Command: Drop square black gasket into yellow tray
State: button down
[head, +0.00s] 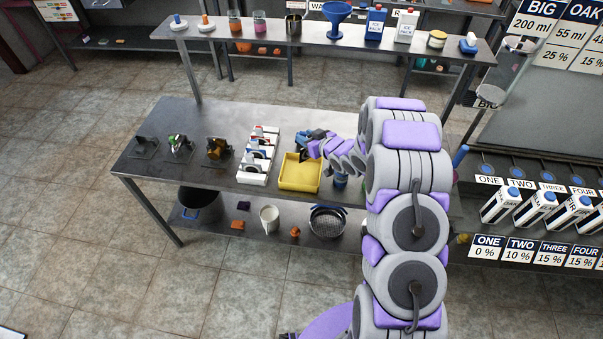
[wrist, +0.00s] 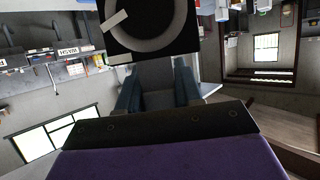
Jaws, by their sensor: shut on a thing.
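A square black gasket (wrist: 150,45) with a pale ring and a light strip on its face fills the top middle of the wrist view. My gripper (wrist: 158,82) is shut on it, with a blue-grey finger on each side. In the head view my gripper (head: 311,143) is over the back part of the yellow tray (head: 299,184), which stands on the metal table. The gasket is small and dark there, at the gripper's lower left. The arm and gripper hide part of the tray's back right. I cannot tell the exact height above the tray.
A white rack (head: 251,179) with several upright items stands just left of the tray. Several black stands (head: 180,147) are further left on the table. Bottles and a blue funnel (head: 337,14) stand on the raised back shelf. The table's front left is clear.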

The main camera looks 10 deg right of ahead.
jog(key=f+b, duration=0.2)
jog(key=f, duration=0.1)
jog(key=f+b, duration=0.1)
jog(key=f, duration=0.1)
jog(key=shift+a+f, duration=0.2)
jog(key=shift+a, duration=0.2)
jog(key=c, duration=1.1)
grip_release()
jog(key=shift+d, duration=0.35)
jog(key=o, duration=0.4)
jog(key=shift+a, duration=0.35)
jog(key=shift+c, duration=0.2)
jog(key=shift+o, duration=0.4)
jog(key=shift+a, duration=0.45)
jog(key=p+v, duration=0.1)
jog(key=v, duration=1.6)
jog(key=shift+r+p, duration=0.15)
jog(key=shift+p, duration=0.2)
